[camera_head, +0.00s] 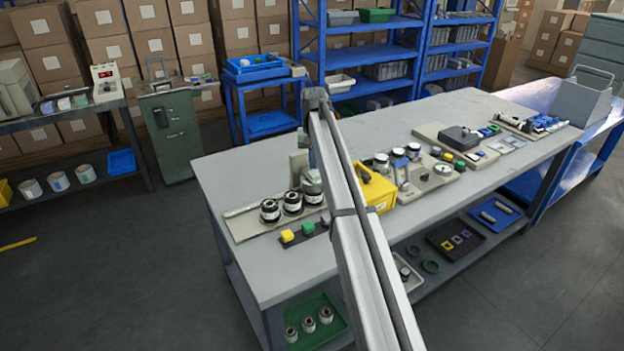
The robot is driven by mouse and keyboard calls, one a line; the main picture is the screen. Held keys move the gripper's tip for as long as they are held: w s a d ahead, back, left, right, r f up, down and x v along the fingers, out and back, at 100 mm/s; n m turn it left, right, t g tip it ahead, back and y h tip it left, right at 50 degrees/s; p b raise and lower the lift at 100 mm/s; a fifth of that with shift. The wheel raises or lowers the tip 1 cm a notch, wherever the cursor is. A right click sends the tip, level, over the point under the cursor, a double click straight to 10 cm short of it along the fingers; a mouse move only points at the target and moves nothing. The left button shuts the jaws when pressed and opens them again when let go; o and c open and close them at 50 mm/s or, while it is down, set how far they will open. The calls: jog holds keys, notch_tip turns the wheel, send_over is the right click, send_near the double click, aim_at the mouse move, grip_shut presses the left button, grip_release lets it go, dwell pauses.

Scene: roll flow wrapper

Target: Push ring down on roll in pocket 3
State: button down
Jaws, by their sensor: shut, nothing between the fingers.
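Three dark rolls with white labels stand in a row on a light fixture plate (243,226) near the left end of the grey table (225,172). They are the left roll (270,211), the middle roll (292,203) and the right roll (312,194). My gripper (312,181) points down, directly over the right roll, shut with nothing in it. It seems to touch or nearly touch the roll's top. It hides that top, so I cannot tell how a ring sits there. Pocket numbers are not readable.
A yellow box (375,188) stands just right of my arm. Other fixtures fill the table's right half. The table's left end is clear.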

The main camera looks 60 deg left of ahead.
aim_at(314, 172)
jog(key=shift+f, duration=1.55)
dwell(0.4)
notch_tip(314, 172, up, 9)
jog(key=shift+f, duration=0.2)
dwell(0.8)
